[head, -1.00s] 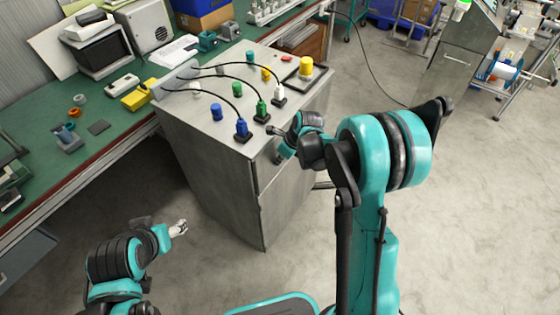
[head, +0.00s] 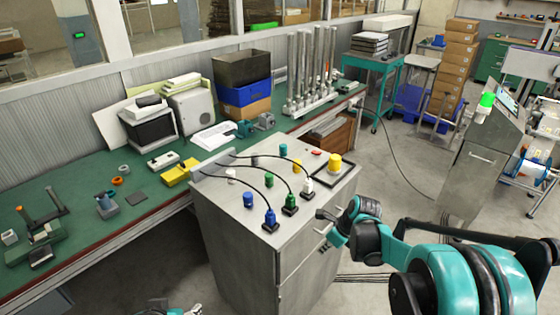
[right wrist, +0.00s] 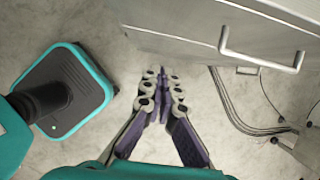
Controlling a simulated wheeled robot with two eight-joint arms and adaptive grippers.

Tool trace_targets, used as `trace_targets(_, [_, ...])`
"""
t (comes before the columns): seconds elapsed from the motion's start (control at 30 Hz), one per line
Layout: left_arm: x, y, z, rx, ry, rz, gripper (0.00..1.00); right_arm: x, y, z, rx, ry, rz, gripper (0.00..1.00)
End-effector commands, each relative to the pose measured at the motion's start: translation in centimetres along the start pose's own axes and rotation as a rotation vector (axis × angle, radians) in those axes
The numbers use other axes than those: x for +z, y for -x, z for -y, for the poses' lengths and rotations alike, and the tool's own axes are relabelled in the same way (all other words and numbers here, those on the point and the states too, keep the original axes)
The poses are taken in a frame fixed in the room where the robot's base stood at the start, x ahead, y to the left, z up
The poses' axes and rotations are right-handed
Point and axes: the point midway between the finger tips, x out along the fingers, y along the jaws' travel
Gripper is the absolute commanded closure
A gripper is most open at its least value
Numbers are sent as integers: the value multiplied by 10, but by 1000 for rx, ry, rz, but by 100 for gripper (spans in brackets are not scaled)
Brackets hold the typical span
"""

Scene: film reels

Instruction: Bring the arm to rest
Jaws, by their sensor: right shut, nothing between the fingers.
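My right gripper (head: 324,226) is in front of the grey cabinet's (head: 235,240) right side, near its top edge. In the right wrist view its fingers (right wrist: 162,82) come together at the tips, shut, with nothing between them. Bare floor lies behind the fingertips, and a metal handle (right wrist: 262,58) on the cabinet is up and right of them. The right arm (head: 450,275) reaches in from the lower right. Only a small piece of my left gripper (head: 192,311) shows at the bottom edge. Its fingers are mostly cut off.
On the cabinet top stand a blue plug (head: 270,220), a green plug (head: 290,203), a white plug (head: 308,187) and a yellow knob (head: 334,162). A green workbench (head: 75,235) runs along the wall at left. The floor (head: 410,180) right of the cabinet is mostly clear.

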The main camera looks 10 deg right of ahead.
Motion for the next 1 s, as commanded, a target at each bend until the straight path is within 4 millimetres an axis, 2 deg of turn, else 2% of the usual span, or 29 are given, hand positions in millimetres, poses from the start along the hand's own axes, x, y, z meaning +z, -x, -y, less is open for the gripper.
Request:
trace_targets(0.13, [0,0,0,0,0,0,37,1,11,-8,-15,94,-1,100])
trace_targets(0.27, [0,0,0,0,0,0,37,0,40,-31,-64,385,-13,100])
trace_targets(0.4, [0,0,0,0,0,0,37,-8,78,-66,-137,841,-53,100])
trace_targets(0.6, [0,0,0,0,0,0,37,-32,116,-112,-228,1512,-163,100])
trace_targets(0.8, [0,0,0,0,0,0,37,-60,133,-148,-285,2099,-315,100])
trace_targets(0.9, [0,0,0,0,0,0,37,-70,135,-157,-296,2295,-381,100])
trace_targets(1.0, [0,0,0,0,0,0,37,-75,136,-162,-301,2410,-425,100])
